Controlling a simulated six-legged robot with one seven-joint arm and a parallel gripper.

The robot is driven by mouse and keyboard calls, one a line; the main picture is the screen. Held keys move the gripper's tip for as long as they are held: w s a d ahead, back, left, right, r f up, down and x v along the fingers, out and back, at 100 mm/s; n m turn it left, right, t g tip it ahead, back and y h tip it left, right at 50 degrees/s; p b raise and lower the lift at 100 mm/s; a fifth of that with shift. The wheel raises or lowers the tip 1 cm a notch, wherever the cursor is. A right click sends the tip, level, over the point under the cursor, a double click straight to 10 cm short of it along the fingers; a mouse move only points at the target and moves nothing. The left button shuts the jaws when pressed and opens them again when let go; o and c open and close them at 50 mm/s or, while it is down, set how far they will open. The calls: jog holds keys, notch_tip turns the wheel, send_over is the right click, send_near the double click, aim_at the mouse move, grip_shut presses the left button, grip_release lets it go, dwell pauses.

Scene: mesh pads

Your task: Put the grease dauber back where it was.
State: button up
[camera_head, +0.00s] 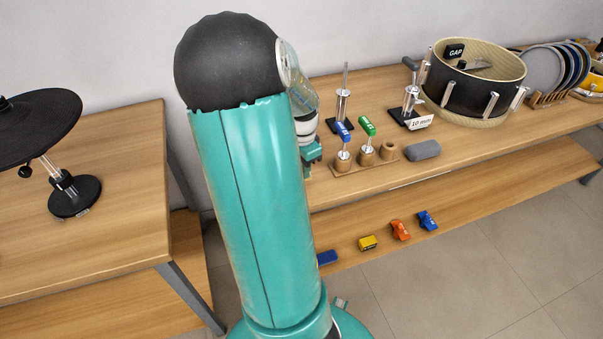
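A wooden holder (352,168) stands on the bench with short round sockets. A tool with a blue tag (344,132) and one with a green tag (367,126) stand upright in two of them. The socket at the right (388,151) looks empty. I cannot tell which tool, if either, is the grease dauber. My gripper (312,155) is just left of the holder, mostly hidden behind my teal arm. Its fingertips and anything between them are not clear.
Behind the holder are a metal stand (342,105) and another stand (409,105) by a "10 mm" card (420,122). A grey block (424,150) lies right of the holder. A drum (470,95) stands farther right.

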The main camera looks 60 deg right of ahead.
jog(key=shift+d+f, duration=0.15)
jog(key=shift+f, duration=0.1)
jog(key=shift+w+d+f, duration=0.15)
jog(key=shift+f, duration=1.5)
jog(key=shift+f, duration=0.1)
jog(key=o, duration=0.9)
